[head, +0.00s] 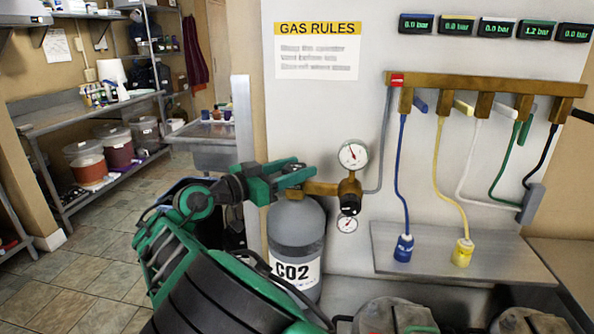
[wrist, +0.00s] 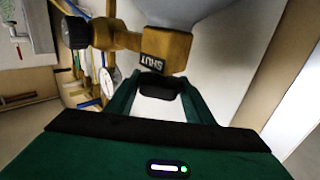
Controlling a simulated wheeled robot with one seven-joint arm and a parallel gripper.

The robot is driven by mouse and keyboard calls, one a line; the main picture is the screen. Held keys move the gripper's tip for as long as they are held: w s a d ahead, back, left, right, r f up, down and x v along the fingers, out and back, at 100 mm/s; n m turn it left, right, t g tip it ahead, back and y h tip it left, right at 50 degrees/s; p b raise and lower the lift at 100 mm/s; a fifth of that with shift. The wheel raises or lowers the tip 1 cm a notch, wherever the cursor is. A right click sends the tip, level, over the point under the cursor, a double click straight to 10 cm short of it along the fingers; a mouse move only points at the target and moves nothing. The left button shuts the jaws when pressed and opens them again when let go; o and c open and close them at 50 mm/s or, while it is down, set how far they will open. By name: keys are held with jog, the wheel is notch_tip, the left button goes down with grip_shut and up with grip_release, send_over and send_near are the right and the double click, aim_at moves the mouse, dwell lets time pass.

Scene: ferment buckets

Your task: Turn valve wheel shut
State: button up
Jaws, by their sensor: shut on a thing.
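The grey CO2 cylinder (head: 297,232) stands against the panel in the head view. A brass valve (head: 322,188) sits at its top and joins the regulator. My green gripper (head: 302,174) reaches in from the left at the valve. In the wrist view, my gripper's two fingers (wrist: 159,88) are on either side of a dark piece that looks like the valve wheel (wrist: 158,82), right beside the brass block marked SHUT (wrist: 163,58). The fingers are closed on it. In the head view the wheel is hidden by my gripper, so its turn angle cannot be read.
The upper gauge (head: 353,154) and dark regulator knob (head: 350,204) are just right of my gripper. A brass manifold (head: 487,87) with coloured levers and hoses hangs on the right, above a grey shelf (head: 450,262). Rounded lids (head: 390,316) stand low in front.

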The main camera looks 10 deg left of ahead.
jog(key=shift+w+a+m+g+h, duration=0.1)
jog(key=shift+m+g+h, duration=0.2)
dwell(0.4)
jog(key=o, duration=1.1)
jog(key=v, duration=1)
jog(key=shift+s+a+f, duration=0.1)
jog(key=shift+s+a, duration=0.15)
jog(key=shift+s, duration=0.1)
